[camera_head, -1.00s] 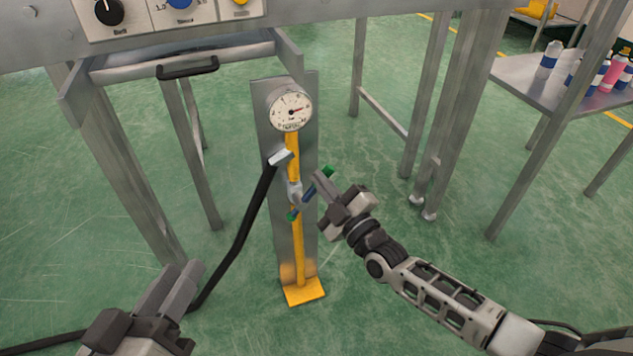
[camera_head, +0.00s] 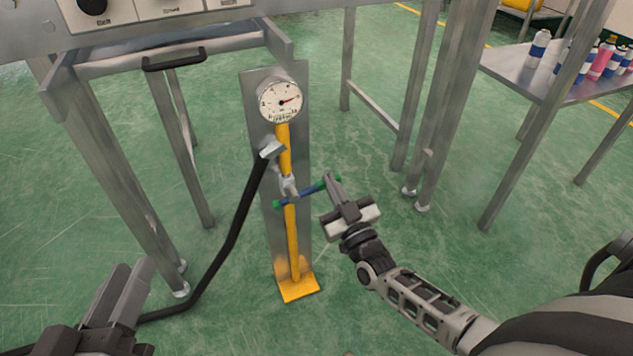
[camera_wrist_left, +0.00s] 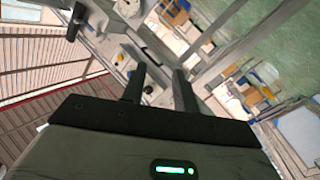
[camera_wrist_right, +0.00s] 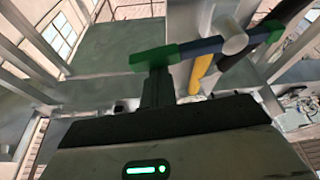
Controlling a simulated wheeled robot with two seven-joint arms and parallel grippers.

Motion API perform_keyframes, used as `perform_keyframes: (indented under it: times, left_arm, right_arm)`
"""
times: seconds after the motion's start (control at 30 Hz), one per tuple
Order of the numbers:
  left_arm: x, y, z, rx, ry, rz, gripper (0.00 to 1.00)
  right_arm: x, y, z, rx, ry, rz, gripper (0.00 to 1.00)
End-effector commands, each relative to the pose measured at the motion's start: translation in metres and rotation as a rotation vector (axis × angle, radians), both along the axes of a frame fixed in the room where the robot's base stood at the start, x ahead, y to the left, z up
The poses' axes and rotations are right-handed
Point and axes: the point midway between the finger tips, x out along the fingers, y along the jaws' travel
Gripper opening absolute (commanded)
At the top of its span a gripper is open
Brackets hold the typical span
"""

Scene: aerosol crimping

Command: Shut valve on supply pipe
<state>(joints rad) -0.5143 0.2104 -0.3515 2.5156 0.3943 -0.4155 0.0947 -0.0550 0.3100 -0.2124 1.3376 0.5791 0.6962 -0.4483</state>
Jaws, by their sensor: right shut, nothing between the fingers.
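The valve handle (camera_head: 308,191) is a blue bar with green ends on the yellow supply pipe (camera_head: 292,245). It lies across the pipe, its right end tilted somewhat up. My right gripper (camera_head: 331,180) is shut and empty, its fingertips at the handle's right green end, seemingly touching it. In the right wrist view the shut fingers (camera_wrist_right: 157,85) stand right below a green end (camera_wrist_right: 153,58), with the grey hub (camera_wrist_right: 231,36) beyond. My left gripper (camera_head: 132,277) is open and empty at the lower left, away from the pipe. The left wrist view shows its fingers (camera_wrist_left: 158,88) apart.
A round gauge (camera_head: 281,102) tops the pipe's metal backplate (camera_head: 262,130). A black hose (camera_head: 237,220) runs from the pipe to the lower left. Steel frame legs (camera_head: 412,110) stand either side. A side table (camera_head: 505,68) at right holds bottles and cans.

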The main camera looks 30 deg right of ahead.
Motion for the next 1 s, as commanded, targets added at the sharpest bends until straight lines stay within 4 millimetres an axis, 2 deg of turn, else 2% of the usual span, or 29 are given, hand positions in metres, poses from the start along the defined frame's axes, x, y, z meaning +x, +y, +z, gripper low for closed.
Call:
perform_keyframes:
  times: [0.2, 0.4, 1.0]
  left_arm:
    - [0.002, 0.000, 0.000, 0.024, -0.041, 0.001, 0.30]
    - [0.005, 0.000, 0.006, 0.030, -0.079, 0.005, 0.30]
    - [0.007, 0.001, 0.009, 0.034, -0.099, 0.010, 0.30]
  right_arm:
    - [-0.005, -0.011, -0.011, 0.119, -0.012, -0.017, 0.00]
    - [-0.006, -0.012, -0.015, 0.178, -0.019, -0.018, 0.00]
    - [-0.006, -0.013, -0.016, 0.199, -0.023, -0.018, 0.00]
